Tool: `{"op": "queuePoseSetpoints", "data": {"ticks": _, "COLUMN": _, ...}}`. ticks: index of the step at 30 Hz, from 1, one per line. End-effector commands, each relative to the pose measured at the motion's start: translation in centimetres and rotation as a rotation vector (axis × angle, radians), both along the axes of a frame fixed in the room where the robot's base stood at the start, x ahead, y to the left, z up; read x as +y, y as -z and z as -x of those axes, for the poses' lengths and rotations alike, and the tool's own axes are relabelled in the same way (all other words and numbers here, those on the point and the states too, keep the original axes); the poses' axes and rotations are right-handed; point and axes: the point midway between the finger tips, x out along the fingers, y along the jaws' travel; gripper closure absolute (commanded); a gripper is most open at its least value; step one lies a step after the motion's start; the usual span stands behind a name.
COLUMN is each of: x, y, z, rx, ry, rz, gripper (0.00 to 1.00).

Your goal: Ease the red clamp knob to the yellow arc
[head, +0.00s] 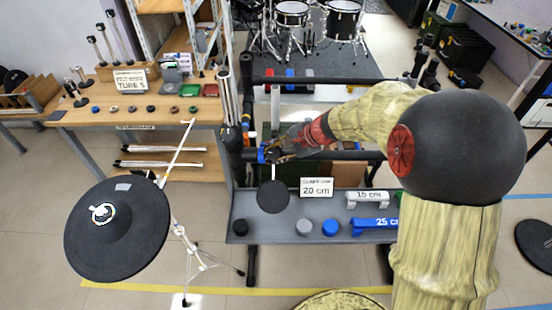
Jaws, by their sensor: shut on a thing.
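My gripper (277,152) is at the dark rack bar left of the picture's middle, beside a small blue clamp part (262,156). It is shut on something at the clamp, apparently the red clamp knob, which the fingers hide. A white rod hangs just below, with a round black pad (273,197) at its lower end. I cannot make out the yellow arc at this size. My arm reaches in from the right and covers part of the rack.
The rack's grey lower shelf (275,232) holds a "20 cm" sign (317,187), round pads and a blue bar (375,226). A wooden bench (150,112) stands at left. Open floor lies in front.

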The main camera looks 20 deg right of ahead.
Motion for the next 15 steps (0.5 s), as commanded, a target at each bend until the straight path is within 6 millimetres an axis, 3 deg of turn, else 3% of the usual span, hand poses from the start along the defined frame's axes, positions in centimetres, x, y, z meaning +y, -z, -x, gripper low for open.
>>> {"op": "queuePoseSetpoints", "data": {"ticks": 15, "x": 0.0, "y": 0.08, "z": 0.12, "rx": -0.018, "ry": 0.083, "rz": -0.061, "gripper": 0.95}}
